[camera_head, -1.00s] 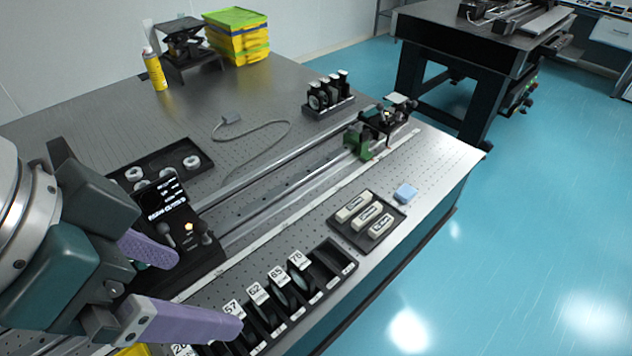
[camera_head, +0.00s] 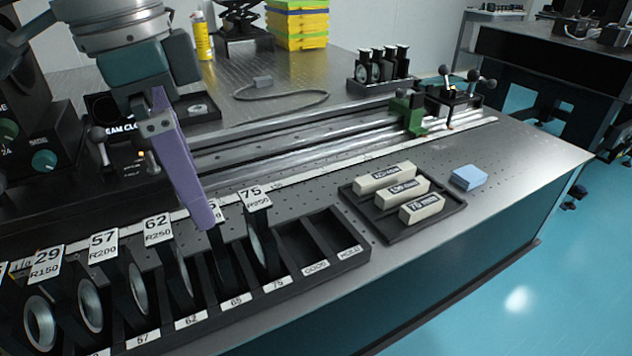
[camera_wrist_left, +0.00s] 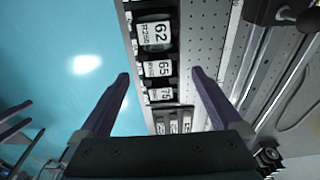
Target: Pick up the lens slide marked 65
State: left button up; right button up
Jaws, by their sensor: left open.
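The lens slide marked 65 (camera_head: 222,262) stands upright in the rack, between the slides marked 62 (camera_head: 158,229) and 75 (camera_head: 256,197). Its label is mostly hidden behind a purple finger in the head view but reads clearly in the wrist view (camera_wrist_left: 158,69). My left gripper (camera_head: 205,215) is open, its fingers pointing down above that slide. In the left wrist view the fingertips (camera_wrist_left: 160,75) are wide apart, one on each side of the 65 and 75 labels, with nothing held. Dark purplish bars at the wrist view's left edge look like my right gripper (camera_wrist_left: 18,120).
The slide rack (camera_head: 330,262) has empty slots at its right end. A tray (camera_head: 448,212) holds three pale blocks beside a blue block (camera_head: 469,177). Metal rails (camera_head: 300,140) run behind the rack.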

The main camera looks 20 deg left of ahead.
aim_at(218, 234)
pick_arm(q)
notch_tip(218, 234, down, 3)
jog(key=shift+d+f, duration=0.1)
jog(key=shift+f, duration=0.1)
jog(key=f, duration=0.1)
jog(key=f+b, duration=0.1)
jog(key=f, duration=0.3)
jog(key=shift+w+d+f+b, duration=0.1)
jog(key=shift+w+d+b, duration=0.2)
jog(key=shift+d+b, duration=0.1)
jog(key=shift+c, duration=0.2)
grip_shut()
